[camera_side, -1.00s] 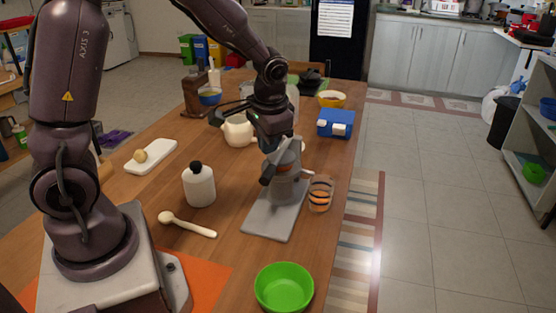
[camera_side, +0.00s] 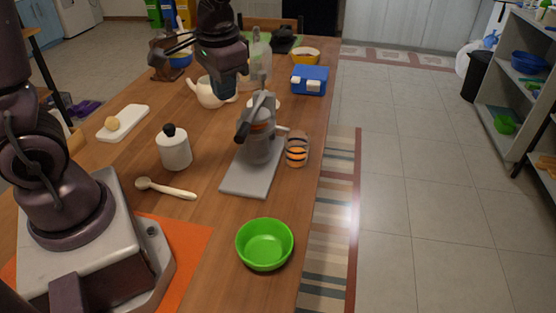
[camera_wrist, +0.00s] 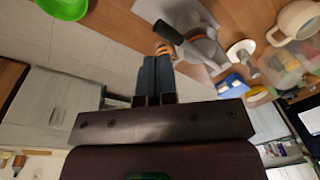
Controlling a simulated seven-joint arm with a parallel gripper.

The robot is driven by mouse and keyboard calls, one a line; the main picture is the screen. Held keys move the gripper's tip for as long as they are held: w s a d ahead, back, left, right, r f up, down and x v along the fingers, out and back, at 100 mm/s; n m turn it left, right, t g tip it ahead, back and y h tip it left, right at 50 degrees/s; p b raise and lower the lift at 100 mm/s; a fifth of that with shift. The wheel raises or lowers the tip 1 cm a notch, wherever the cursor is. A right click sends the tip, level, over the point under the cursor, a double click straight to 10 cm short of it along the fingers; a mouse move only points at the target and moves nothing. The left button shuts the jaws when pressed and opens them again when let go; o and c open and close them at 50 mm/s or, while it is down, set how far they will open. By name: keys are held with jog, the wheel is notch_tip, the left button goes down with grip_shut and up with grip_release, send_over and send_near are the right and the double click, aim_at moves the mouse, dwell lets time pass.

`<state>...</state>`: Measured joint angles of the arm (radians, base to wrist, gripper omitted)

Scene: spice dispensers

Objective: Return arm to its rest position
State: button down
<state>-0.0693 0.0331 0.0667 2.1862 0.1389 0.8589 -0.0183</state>
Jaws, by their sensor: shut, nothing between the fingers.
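My gripper (camera_side: 226,90) hangs over the far middle of the wooden table, fingers downward, behind the grey juicer press (camera_side: 258,140) in the side view. Its fingers are together in the wrist view (camera_wrist: 156,70), with nothing held. The press stands on its flat grey base, its dark handle tilted to the left. A striped glass (camera_side: 297,155) stands just right of the press; it also shows by the fingertips in the wrist view, partly hidden.
A white lidded jar (camera_side: 174,152), a spoon (camera_side: 166,189), a white board (camera_side: 131,121) and a green bowl (camera_side: 265,238) lie nearer.

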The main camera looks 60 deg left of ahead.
jog(key=s+d+r+t+h, duration=0.1)
jog(key=s+d+r+t, duration=0.4)
jog(key=s+r, duration=0.4)
jog(key=shift+s+d+m, duration=0.4)
jog(key=shift+s+d, duration=0.05)
jog(key=shift+s, duration=0.2)
